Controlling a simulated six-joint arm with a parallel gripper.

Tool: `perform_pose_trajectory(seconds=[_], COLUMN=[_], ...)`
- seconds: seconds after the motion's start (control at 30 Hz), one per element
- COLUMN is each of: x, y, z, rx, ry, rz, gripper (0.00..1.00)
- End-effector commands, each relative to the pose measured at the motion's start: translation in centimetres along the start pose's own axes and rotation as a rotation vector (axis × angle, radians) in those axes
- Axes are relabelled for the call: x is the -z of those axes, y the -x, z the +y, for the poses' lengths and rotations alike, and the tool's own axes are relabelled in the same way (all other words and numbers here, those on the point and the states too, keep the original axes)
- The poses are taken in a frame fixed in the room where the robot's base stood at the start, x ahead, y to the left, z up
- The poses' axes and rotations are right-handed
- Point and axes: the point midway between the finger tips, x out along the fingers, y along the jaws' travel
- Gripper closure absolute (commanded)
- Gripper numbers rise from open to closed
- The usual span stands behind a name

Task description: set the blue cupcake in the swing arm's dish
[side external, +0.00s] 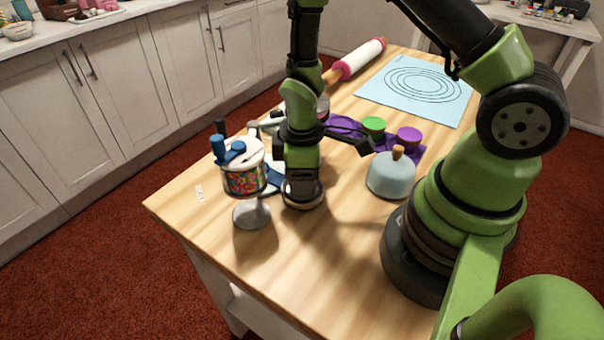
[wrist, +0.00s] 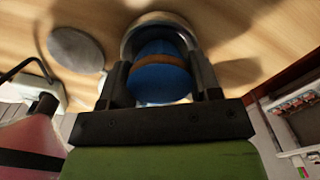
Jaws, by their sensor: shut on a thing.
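The blue cupcake (wrist: 160,86) is between the two dark fingers of my gripper (wrist: 160,75) in the wrist view, with a tan band across it. A round dish with a pale, shiny rim (wrist: 128,42) shows just beyond the cupcake and partly behind it. I cannot tell whether the cupcake touches it. In the side view my gripper (side external: 301,180) points down, low over a round dish (side external: 303,203) near the table's front. The cupcake is hidden there by my gripper. The swing arm itself is not clearly seen.
A sprinkle-patterned canister (side external: 243,180) with blue parts stands left of my gripper, by a grey round stand (side external: 252,214). The front tabletop (side external: 290,265) is clear.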

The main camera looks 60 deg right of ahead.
Motion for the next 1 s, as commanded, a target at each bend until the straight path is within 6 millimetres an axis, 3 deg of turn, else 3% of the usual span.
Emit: perform_pose_trajectory(seconds=[0.33, 0.37, 0.47, 0.77, 1.0], x=[0.0, 0.0, 0.0, 0.0, 0.1], y=[-0.3, -0.3, -0.3, -0.1, 2.5], z=[0.0, 0.0, 0.0, 0.0, 0.1], rx=[0.001, 0.0, 0.0, 0.0, -0.003], ry=[0.0, 0.0, 0.0, 0.0, 0.0], rz=[0.0, 0.0, 0.001, 0.001, 0.006], gripper=[0.66, 0.38, 0.17, 0.17, 0.17])
